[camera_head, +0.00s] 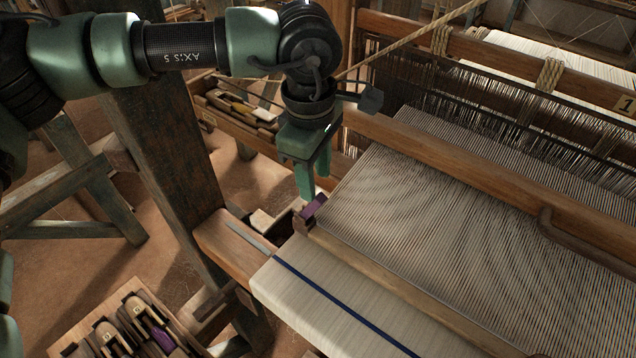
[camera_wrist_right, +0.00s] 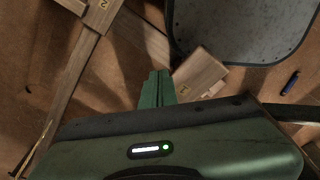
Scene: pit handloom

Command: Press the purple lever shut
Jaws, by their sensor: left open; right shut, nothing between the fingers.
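The purple lever (camera_head: 314,206) is a small dark purple piece at the left end of the wooden bar in front of the striped warp. My left gripper (camera_head: 314,184) is open, pointing down just above the lever. Its green fingers come very close to the lever; I cannot tell whether they touch it. How far the lever is tilted is too small to tell. My right gripper (camera_wrist_right: 158,74) shows in the right wrist view, its green fingers shut and empty above a brown floor.
The woven cloth (camera_head: 330,300) with a dark blue stripe lies in front of the bar. A thick wooden post (camera_head: 165,150) stands left of the lever. A box of shuttles (camera_head: 125,300) is at lower left. Numbered wooden blocks (camera_wrist_right: 200,75) and a grey panel (camera_wrist_right: 240,30) lie below my right gripper.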

